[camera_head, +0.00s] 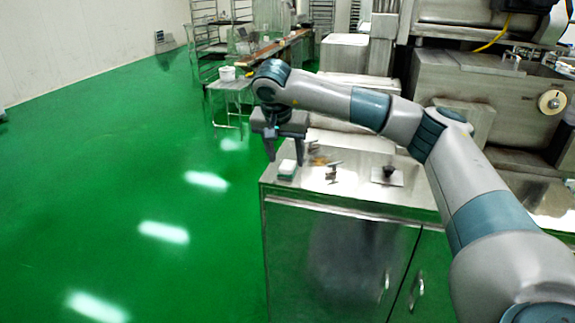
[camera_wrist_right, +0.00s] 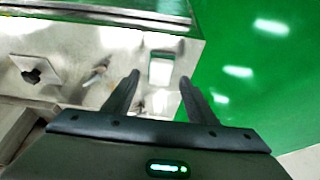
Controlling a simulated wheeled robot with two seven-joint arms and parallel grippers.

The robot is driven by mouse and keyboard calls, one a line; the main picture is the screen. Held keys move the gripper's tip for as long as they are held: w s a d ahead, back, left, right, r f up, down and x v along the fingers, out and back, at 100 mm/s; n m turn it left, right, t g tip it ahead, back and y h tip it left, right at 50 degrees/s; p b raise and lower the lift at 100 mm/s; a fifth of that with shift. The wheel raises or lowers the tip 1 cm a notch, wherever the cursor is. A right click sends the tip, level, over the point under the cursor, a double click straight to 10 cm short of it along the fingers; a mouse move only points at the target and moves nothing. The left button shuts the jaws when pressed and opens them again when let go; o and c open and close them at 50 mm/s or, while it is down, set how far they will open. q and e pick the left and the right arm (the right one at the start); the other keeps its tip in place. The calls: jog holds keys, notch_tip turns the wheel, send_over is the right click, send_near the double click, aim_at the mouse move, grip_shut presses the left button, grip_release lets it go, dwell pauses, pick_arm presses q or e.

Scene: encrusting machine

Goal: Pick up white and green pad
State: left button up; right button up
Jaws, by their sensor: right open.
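The white and green pad (camera_head: 287,169) lies on the near left corner of the steel cabinet top. It also shows in the right wrist view as a pale rectangle (camera_wrist_right: 161,70) close to the counter's edge. My right gripper (camera_head: 285,160) is open and empty, pointing down over that corner. In the right wrist view its fingertips (camera_wrist_right: 160,77) appear on either side of the pad, with the pad a little beyond them; contact is not visible. My left gripper is in neither view.
The steel cabinet (camera_head: 335,255) has small metal items on top, including a dark knob on a square plate (camera_head: 388,176) and a small fitting (camera_head: 333,171). Green floor lies open to the left. Steel machinery (camera_head: 490,95) stands at the back right.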

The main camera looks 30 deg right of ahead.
jog(key=shift+p+x, duration=0.3)
jog(key=shift+x, duration=0.95)
jog(key=shift+c, duration=0.7)
jog(key=c, duration=0.8)
